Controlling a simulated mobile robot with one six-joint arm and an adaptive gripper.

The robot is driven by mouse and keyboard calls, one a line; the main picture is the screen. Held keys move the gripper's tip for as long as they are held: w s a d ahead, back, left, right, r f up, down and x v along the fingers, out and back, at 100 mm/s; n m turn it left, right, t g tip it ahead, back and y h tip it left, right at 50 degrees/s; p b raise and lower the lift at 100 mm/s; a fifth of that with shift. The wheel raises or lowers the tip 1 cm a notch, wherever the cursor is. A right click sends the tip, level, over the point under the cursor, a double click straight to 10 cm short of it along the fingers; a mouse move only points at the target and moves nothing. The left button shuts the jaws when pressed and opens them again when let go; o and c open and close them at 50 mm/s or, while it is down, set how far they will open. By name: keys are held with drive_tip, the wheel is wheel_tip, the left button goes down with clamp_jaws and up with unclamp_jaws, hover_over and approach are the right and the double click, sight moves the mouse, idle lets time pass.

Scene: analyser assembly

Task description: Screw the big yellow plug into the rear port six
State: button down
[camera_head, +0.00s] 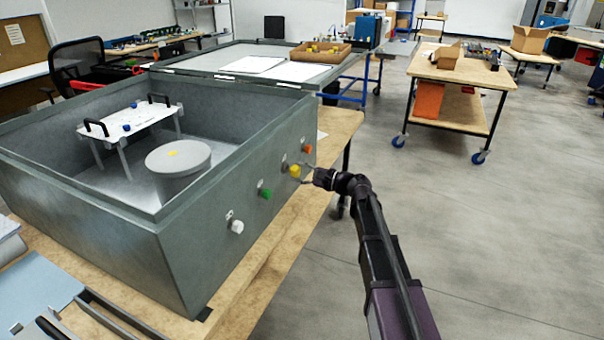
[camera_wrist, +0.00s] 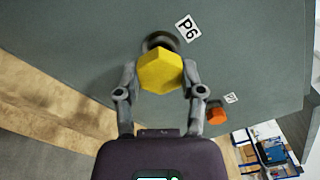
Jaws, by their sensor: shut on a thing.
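The big yellow plug (camera_wrist: 160,72) is a hexagonal head between the fingers of my gripper (camera_wrist: 160,85) in the wrist view. My gripper is shut on it. The plug sits against a dark round port (camera_wrist: 158,41) beside the P6 label (camera_wrist: 188,28), on the grey wall of the analyser box. How deep it sits in the port is hidden by its head. In the head view the yellow plug (camera_head: 295,171) shows on the box's right wall, with my gripper (camera_head: 305,174) reaching it from the right.
On the same wall are an orange plug (camera_head: 307,148), a green plug (camera_head: 265,192) and a white plug (camera_head: 237,226). The orange one also shows close to my right finger in the wrist view (camera_wrist: 216,115). The open grey box (camera_head: 150,235) stands on a wooden table (camera_head: 255,270).

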drive_tip(key=shift+n, duration=0.6)
drive_tip(key=shift+w+a, duration=0.1)
drive_tip(key=shift+w, duration=0.1)
idle(0.5)
drive_tip(key=shift+w+a, duration=0.2)
drive_tip(key=shift+a, duration=0.45)
idle(1.7)
drive_tip(key=c, duration=0.7)
unclamp_jaws()
clamp_jaws()
